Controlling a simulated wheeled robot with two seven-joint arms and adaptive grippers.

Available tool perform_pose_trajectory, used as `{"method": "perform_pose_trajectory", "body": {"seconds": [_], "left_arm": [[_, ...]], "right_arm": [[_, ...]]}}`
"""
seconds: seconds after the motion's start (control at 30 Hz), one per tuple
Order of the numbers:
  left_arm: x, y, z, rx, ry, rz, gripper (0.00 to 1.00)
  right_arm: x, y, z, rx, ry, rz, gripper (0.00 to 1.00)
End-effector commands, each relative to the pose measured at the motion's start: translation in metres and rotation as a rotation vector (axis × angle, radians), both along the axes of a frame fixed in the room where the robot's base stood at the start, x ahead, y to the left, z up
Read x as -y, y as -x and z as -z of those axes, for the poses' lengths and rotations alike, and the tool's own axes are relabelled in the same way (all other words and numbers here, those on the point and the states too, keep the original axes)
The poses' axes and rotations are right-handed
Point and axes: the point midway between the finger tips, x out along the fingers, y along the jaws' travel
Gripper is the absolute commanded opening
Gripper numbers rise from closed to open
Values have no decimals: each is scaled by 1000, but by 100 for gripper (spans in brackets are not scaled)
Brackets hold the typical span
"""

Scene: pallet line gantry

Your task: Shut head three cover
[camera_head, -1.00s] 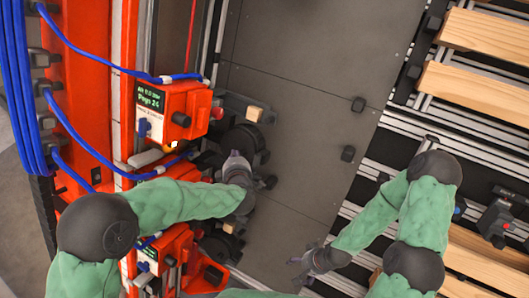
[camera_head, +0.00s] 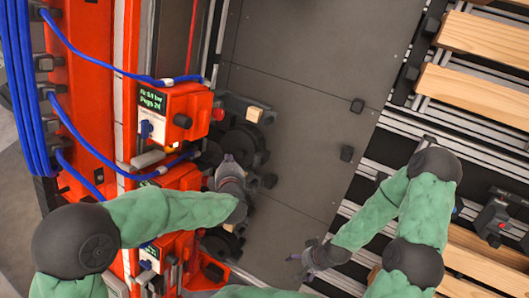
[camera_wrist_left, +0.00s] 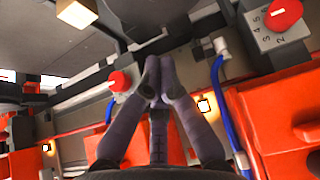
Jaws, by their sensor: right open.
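Several orange head units line the red gantry in the head view: an upper one (camera_head: 183,108) with a display, a middle one (camera_head: 180,177) partly behind my left arm, and a lower one (camera_head: 172,250). I cannot read which is head three. An orange flap-like part (camera_head: 212,270) sticks out at the lower unit; I cannot tell whether it is the cover. My left gripper (camera_head: 227,163) is beside the middle unit. In the left wrist view its fingers (camera_wrist_left: 157,72) meet at the tips, with nothing visible between them. My right gripper (camera_head: 298,264) is open and empty over the grey plate.
Blue hoses (camera_head: 100,65) run along the gantry to the units. Dark round parts (camera_head: 240,140) stand right of them. Red knobs (camera_wrist_left: 120,81) and a blue hose (camera_wrist_left: 222,100) lie close to the left fingers. The grey plate (camera_head: 300,90) is mostly clear; wooden slats (camera_head: 475,90) lie at right.

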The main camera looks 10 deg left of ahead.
Motion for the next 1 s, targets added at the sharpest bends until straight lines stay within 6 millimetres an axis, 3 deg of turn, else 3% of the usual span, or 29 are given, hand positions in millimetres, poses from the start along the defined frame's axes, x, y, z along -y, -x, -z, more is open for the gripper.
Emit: {"method": "perform_pose_trajectory", "body": {"seconds": [0.6, 1.0], "left_arm": [[-9, 21, -13, 0, 1, 0, 0], [-9, 23, -13, 0, 1, 0, 0]], "right_arm": [[0, 0, -11, 0, 0, 0, 83], [0, 0, -11, 0, 0, 0, 83]]}}
